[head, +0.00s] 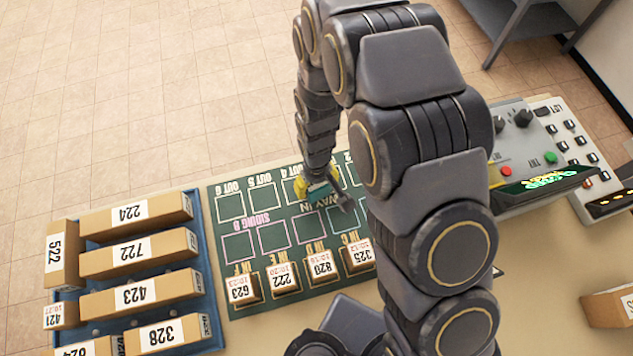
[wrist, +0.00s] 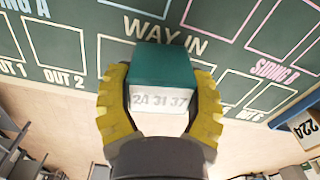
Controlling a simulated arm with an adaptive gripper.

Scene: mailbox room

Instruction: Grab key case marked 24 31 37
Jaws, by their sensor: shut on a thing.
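The key case (wrist: 163,68) has a teal body and a pale face with dark characters that look like 2A 31 37 or 24 31 37. My gripper (wrist: 160,85) has its two yellow fingers closed on the sides of the case, in the wrist view. In the head view, my gripper (head: 320,187) is over the middle of the green board (head: 290,222), by the WAY IN lettering. The case is mostly hidden there by the fingers and wrist. I cannot tell whether it touches the board.
Small numbered boxes (head: 283,278) stand along the board's near edge. A blue tray (head: 207,270) of long numbered cartons (head: 135,252) is at left. Control panels (head: 540,140) with knobs and buttons are at right, and a brown box (head: 610,307) lies lower right. My arm hides the board's right part.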

